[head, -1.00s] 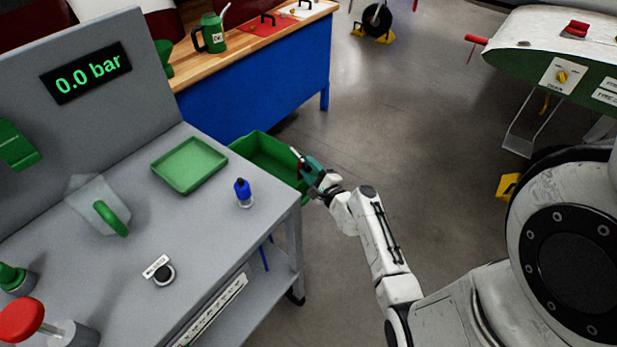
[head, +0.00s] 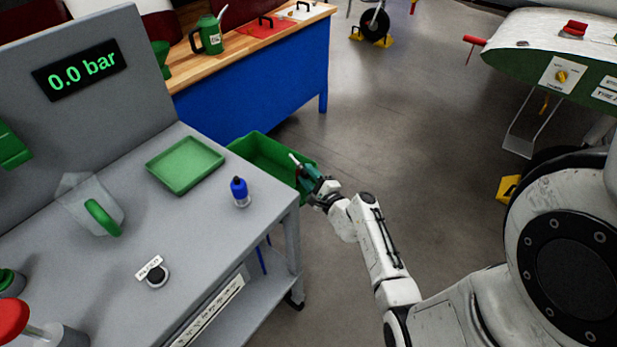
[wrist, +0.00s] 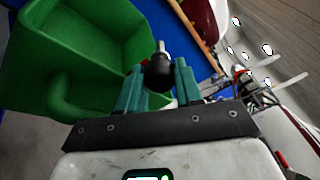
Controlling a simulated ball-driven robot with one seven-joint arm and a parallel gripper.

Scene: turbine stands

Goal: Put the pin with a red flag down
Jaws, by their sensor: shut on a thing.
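My gripper (head: 307,174) is shut on the pin with a red flag (head: 293,158), at the right side of a green bin. The pin's pale end sticks out past the teal fingers, and only a little red shows beside it. In the wrist view, my gripper (wrist: 158,84) holds a black rounded part of the pin (wrist: 159,71) between its fingers, with a grey tip beyond. Most of the flag is hidden. The green bin (head: 252,143) hangs beyond the right edge of the grey bench; it also shows left of the fingers in the wrist view (wrist: 108,22).
A blue workbench (head: 260,80) stands behind.

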